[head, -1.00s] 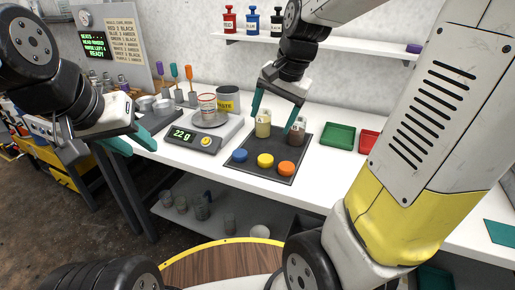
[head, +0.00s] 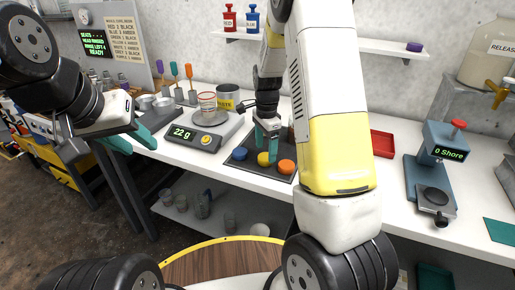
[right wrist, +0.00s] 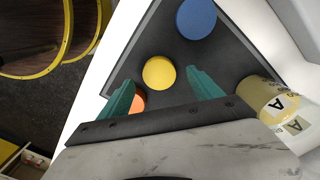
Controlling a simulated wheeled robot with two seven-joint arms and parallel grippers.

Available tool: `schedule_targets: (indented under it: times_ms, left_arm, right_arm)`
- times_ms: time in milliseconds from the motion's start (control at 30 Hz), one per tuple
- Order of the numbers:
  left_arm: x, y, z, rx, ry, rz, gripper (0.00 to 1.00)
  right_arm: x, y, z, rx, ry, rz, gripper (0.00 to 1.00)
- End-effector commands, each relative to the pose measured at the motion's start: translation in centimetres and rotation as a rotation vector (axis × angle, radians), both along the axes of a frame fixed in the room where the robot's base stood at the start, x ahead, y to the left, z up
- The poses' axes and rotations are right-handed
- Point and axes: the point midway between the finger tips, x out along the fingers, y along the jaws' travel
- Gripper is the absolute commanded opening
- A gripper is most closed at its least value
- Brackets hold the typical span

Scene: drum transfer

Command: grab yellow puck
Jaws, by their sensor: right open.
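The yellow puck (head: 263,159) lies on a dark tray (head: 239,169) between the blue puck (head: 240,153) and the orange puck (head: 286,167). My right gripper (head: 269,150) is open and points down over the yellow puck. In the right wrist view the yellow puck (right wrist: 159,72) shows whole, around the gap between the teal fingertips (right wrist: 160,78), with nothing held. The orange puck (right wrist: 138,102) is partly hidden behind one finger there, and the blue puck (right wrist: 196,18) is further off. My left gripper (head: 131,142) is open and empty at the table's left edge.
A red tray (head: 382,144) and a hardness tester (head: 436,165) are to the right.

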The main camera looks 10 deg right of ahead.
Motion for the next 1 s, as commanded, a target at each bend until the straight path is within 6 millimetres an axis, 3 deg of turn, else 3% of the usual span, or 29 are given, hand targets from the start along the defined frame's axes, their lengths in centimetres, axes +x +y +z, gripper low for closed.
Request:
schedule_targets:
  times_ms: [200,467,800,1000]
  left_arm:
    - [0.0,0.0,0.0,0.000,0.000,0.000,0.36]
    - [0.0,0.0,0.0,0.000,0.000,0.000,0.36]
    - [0.0,0.0,0.0,0.000,0.000,0.000,0.36]
    - [0.0,0.0,0.0,0.000,0.000,0.000,0.36]
  right_arm:
    - [-0.1,-0.1,-2.7,0.000,0.000,0.001,0.75]
    - [-0.1,0.0,-2.9,0.000,-0.001,0.001,0.75]
    - [-0.1,-0.1,-2.9,0.000,-0.001,0.001,0.08]
    - [-0.1,-0.1,-2.9,0.001,-0.002,0.001,0.08]
